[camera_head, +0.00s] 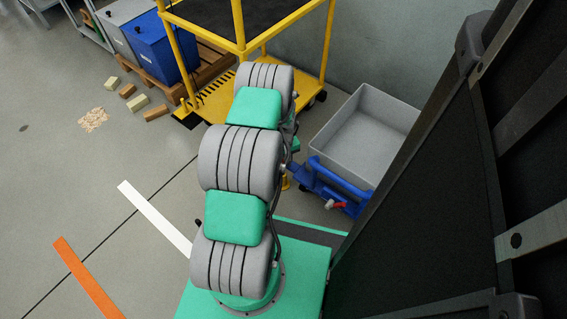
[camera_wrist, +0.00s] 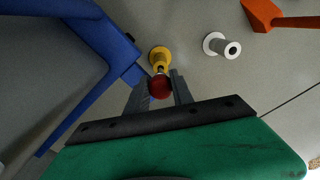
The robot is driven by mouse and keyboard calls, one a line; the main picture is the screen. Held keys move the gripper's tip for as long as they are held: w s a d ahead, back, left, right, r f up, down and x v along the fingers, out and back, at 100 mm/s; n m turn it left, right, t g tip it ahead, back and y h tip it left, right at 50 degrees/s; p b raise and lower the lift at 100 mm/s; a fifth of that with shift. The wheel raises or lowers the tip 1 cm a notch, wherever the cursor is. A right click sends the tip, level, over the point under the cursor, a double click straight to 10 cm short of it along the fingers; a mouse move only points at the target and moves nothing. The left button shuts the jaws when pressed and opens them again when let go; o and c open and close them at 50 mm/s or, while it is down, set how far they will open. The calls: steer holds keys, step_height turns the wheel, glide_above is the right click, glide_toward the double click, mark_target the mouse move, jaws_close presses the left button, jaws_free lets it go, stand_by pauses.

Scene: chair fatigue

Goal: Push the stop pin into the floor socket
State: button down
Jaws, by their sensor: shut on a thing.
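In the wrist view, my gripper (camera_wrist: 159,84) has its two grey fingers shut on the stop pin, whose round red knob (camera_wrist: 160,88) shows between them. A short bright shaft shows just beyond the knob. Right beyond it is a yellow flanged socket (camera_wrist: 159,54) on the floor, in line with the pin. I cannot tell how deep the pin sits in it. In the head view, a small bit of yellow (camera_head: 286,183) shows beside my arm. My gripper and the pin are hidden behind my arm there.
A blue frame (camera_wrist: 62,60) stands close on the left in the wrist view. A white flanged cylinder (camera_wrist: 222,46) and an orange piece (camera_wrist: 268,16) are to the right. In the head view, a grey bin (camera_head: 370,135) and yellow cart (camera_head: 240,45) stand beyond; a dark panel (camera_head: 440,190) rises right.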

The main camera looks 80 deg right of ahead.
steer(key=shift+f, duration=0.2)
stand_by(0.7)
steer(key=shift+f+b, duration=0.3)
steer(key=shift+b, duration=0.2)
steer(key=shift+f+b, duration=0.75)
steer(key=shift+f, duration=0.2)
steer(key=c, duration=1)
jaws_free()
steer(key=shift+c, duration=0.2)
step_height(320, 180, up, 8)
steer(key=p, duration=0.3)
steer(key=shift+f+p, duration=0.1)
steer(key=shift+p, duration=0.25)
